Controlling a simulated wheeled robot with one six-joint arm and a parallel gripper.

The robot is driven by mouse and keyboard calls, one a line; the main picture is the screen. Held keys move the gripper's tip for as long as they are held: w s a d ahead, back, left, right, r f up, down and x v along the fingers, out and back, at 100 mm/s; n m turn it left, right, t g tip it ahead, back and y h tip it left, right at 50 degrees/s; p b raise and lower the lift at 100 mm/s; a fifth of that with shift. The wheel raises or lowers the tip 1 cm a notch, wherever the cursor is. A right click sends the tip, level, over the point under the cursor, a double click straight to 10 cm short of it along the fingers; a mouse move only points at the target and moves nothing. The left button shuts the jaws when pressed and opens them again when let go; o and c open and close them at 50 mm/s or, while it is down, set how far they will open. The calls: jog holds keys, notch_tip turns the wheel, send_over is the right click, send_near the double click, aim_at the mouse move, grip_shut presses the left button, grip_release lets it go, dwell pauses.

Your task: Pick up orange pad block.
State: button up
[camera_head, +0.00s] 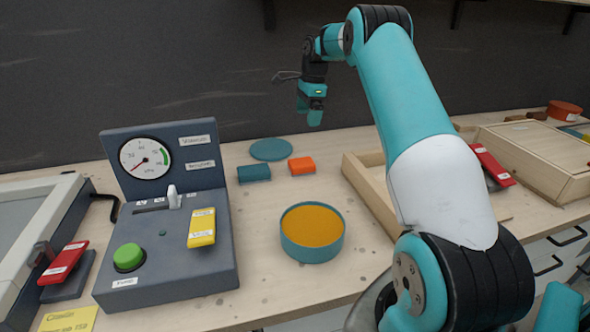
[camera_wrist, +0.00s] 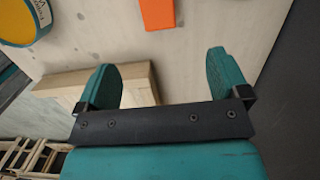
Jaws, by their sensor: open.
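The orange pad block (camera_head: 302,166) is a small flat block lying on the wooden bench, right of a teal block (camera_head: 254,173) and in front of a teal disc (camera_head: 270,149). The orange block also shows at the top edge of the wrist view (camera_wrist: 158,14), partly cut off. My gripper (camera_head: 311,116) is above the bench, behind and higher than the orange block. In the wrist view my gripper (camera_wrist: 165,72) has its two teal fingers wide apart with nothing between them. The orange block lies beyond the fingertips, apart from them.
A round teal container with an orange inside (camera_head: 312,252) stands in front of the block. A grey control box (camera_head: 165,245) with gauge, green button and yellow switch stands left. A wooden tray (camera_head: 358,180) is close on the right. A dark wall (camera_head: 180,60) stands behind the bench.

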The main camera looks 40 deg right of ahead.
send_over(302, 162)
jog(key=d, duration=0.1)
jog(key=f, duration=1.1)
jog(key=shift+w+d+f, duration=0.1)
jog(key=shift+w+d, duration=0.1)
jog(key=shift+w, duration=0.05)
jog(key=shift+s+a+f+p, duration=0.1)
jog(key=shift+a+f+p, duration=0.15)
jog(key=shift+f, duration=0.8)
jog(key=shift+w+a+f+p, duration=0.1)
jog(key=shift+a+f+p, duration=0.1)
jog(key=shift+f, duration=0.8)
jog(key=shift+s+a+f+p, duration=0.1)
jog(key=shift+a+f+p, duration=0.15)
jog(key=shift+f, duration=0.8)
jog(key=shift+c, duration=0.2)
jog(key=c, duration=1)
